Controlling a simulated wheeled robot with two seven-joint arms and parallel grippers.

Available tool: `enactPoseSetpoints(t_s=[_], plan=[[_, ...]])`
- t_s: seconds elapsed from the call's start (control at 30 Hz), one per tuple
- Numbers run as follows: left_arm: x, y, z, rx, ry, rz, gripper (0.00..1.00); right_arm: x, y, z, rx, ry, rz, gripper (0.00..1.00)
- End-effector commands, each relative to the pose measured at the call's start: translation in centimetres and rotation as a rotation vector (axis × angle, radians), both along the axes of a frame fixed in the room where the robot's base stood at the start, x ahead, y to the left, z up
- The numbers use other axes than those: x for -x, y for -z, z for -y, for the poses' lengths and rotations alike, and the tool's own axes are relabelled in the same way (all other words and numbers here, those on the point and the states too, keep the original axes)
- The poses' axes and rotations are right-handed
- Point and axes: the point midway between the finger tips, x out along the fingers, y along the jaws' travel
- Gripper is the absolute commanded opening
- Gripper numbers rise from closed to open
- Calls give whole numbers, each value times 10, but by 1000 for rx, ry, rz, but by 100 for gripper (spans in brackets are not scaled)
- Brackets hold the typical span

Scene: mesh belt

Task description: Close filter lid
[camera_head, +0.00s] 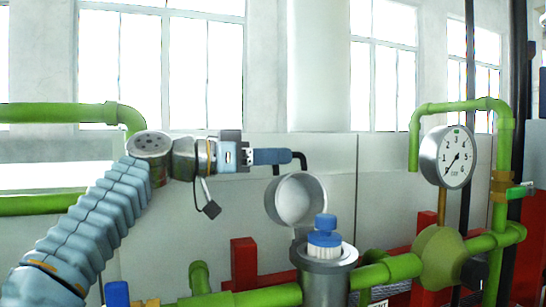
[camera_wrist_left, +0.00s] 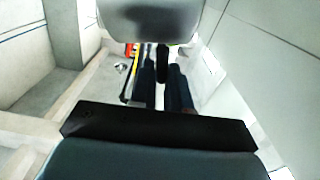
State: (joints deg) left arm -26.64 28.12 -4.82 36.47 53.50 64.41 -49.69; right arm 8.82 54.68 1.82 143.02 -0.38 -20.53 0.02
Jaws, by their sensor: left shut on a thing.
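The filter lid (camera_head: 297,200) is a round grey cup, standing open and tilted up above the filter housing (camera_head: 325,285). A black bent bar joins it to a blue handle (camera_head: 272,156). My left gripper (camera_head: 248,157) is shut on the blue handle, left of the lid and above it. The housing is a grey cylinder with its top open. A filter cartridge with a blue cap (camera_head: 323,236) sticks up from it. In the left wrist view, large grey and black parts fill the near view, and I cannot clearly tell the handle there. My right gripper is in neither view.
Green pipes (camera_head: 390,270) run from the housing to a round valve body (camera_head: 440,258). A pressure gauge (camera_head: 455,157) stands above it at the right. Red frame parts (camera_head: 243,262) stand behind the housing. The space between lid and gauge is clear.

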Motion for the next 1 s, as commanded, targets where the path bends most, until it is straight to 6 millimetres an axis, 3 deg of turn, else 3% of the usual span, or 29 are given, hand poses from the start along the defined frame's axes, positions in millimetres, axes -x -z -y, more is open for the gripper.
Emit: enactPoseSetpoints(t_s=[0.33, 1.0], plan=[[11, -5, 3, -31, -3, 95, 0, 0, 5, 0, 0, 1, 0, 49], [72, -18, 22, -165, -2, 519, 0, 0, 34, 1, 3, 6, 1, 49]])
